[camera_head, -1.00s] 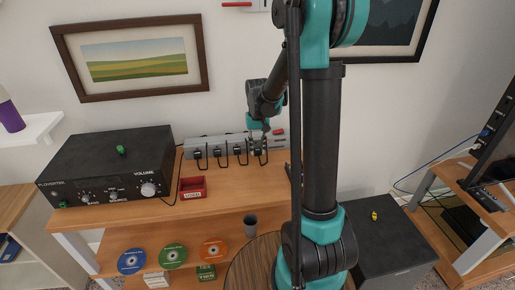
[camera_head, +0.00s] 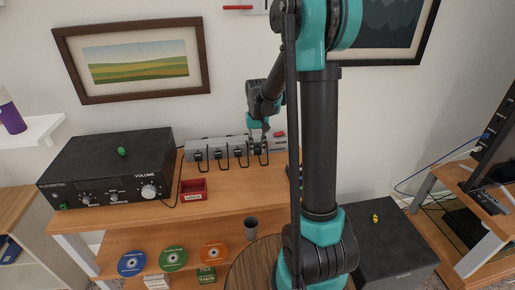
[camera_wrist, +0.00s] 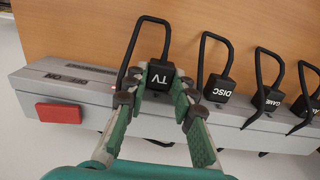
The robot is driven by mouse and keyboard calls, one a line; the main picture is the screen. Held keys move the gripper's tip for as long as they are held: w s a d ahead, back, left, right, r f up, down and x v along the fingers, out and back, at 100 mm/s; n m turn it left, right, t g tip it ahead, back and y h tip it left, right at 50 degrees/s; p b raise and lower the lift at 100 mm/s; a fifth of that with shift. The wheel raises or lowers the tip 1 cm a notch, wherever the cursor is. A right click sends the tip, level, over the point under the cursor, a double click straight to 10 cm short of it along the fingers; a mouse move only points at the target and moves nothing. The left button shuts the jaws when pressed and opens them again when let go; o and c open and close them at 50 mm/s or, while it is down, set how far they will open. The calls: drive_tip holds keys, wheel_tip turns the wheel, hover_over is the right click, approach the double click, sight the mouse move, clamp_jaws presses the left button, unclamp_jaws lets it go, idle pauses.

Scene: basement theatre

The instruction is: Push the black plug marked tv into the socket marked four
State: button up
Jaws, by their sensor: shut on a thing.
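The black plug marked TV (camera_wrist: 160,76) is at the grey power strip (camera_wrist: 84,80), with its black cord looping up from it in the wrist view. My gripper (camera_wrist: 158,88) has its two fingers closed on the plug's sides. In the head view my gripper (camera_head: 258,136) is at the right part of the strip (camera_head: 192,144), on the wooden bench. The plug covers the strip at its place, so the socket and its number are hidden. I cannot tell how deep the plug sits.
Plugs marked DISC (camera_wrist: 220,88) and GAME (camera_wrist: 267,98) stand close beside the TV plug, with looping cords. A red switch (camera_wrist: 60,113) is at the strip's other end. A black amplifier (camera_head: 108,165) and a red box (camera_head: 193,189) stand on the bench (camera_head: 235,183).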

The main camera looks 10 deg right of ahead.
sight(257, 148)
drive_tip(key=shift+w, duration=0.15)
drive_tip(key=o, duration=1.1)
drive_tip(key=shift+r, duration=0.1)
wheel_tip(257, 148, up, 12)
drive_tip(key=shift+f, duration=0.1)
